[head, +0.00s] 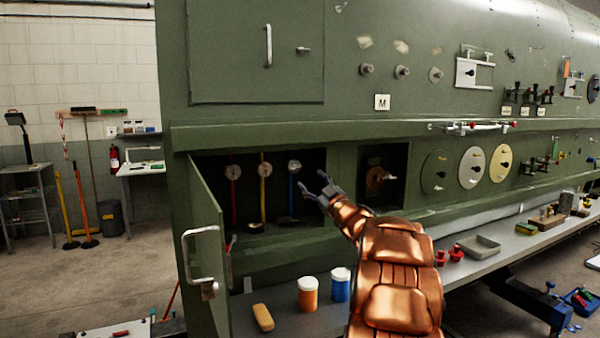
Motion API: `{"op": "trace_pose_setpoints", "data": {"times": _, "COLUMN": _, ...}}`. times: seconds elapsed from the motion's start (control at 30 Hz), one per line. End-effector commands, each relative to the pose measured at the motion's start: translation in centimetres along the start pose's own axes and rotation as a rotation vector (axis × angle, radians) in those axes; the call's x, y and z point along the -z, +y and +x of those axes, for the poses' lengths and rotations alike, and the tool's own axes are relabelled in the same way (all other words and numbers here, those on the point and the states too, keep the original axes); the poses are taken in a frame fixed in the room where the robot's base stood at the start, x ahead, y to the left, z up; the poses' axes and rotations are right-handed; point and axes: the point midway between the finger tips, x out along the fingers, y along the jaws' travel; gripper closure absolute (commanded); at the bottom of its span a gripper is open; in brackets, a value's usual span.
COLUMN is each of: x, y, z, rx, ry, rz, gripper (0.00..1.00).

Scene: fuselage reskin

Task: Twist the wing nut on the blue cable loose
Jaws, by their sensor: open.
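The blue cable (291,196) hangs upright inside an open dark bay in the green fuselage, at the right of the row of cables. A pale round wing nut (294,166) sits at its top. My gripper (314,184) is open and empty, just right of the blue cable and slightly below its wing nut. Its fingers point up and left, and I see no contact with the nut. I cannot tell the depth gap between them. The cable's lower end is in shadow.
A red cable (233,205) and a yellow cable (263,198) with similar nuts hang to the left. The open bay door (205,250) stands at the left. Orange (308,294) and blue (340,286) jars stand on the bench below. A recessed square bay (398,160) is to the right.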

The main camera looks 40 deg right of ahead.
Motion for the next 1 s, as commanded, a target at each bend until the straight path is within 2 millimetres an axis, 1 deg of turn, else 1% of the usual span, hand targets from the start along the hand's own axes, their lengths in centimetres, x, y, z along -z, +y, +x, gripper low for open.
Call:
{"op": "trace_pose_setpoints", "data": {"times": 0.03, "x": -0.5, "y": -0.1, "z": 0.0, "rx": -0.005, "ry": 0.005, "rz": 0.052, "gripper": 0.38}}
{"op": "trace_pose_setpoints", "data": {"times": 0.1, "x": -0.8, "y": -0.2, "z": 0.0, "rx": -0.01, "ry": 0.009, "rz": 0.097, "gripper": 0.38}}
{"op": "trace_pose_setpoints", "data": {"times": 0.27, "x": -0.9, "y": -0.2, "z": 0.3, "rx": -0.012, "ry": 0.013, "rz": 0.123, "gripper": 0.38}}
{"op": "trace_pose_setpoints", "data": {"times": 0.37, "x": -0.9, "y": -0.2, "z": 0.9, "rx": -0.011, "ry": 0.012, "rz": 0.121, "gripper": 0.38}}
{"op": "trace_pose_setpoints", "data": {"times": 0.47, "x": -0.9, "y": -0.2, "z": 1.8, "rx": -0.01, "ry": 0.012, "rz": 0.121, "gripper": 0.38}}
{"op": "trace_pose_setpoints", "data": {"times": 0.8, "x": -0.7, "y": 0.0, "z": 6.1, "rx": -0.011, "ry": 0.013, "rz": 0.117, "gripper": 0.38}}
{"op": "trace_pose_setpoints", "data": {"times": 1.0, "x": -0.9, "y": -0.1, "z": 7.5, "rx": -0.012, "ry": 0.012, "rz": 0.12, "gripper": 0.38}}
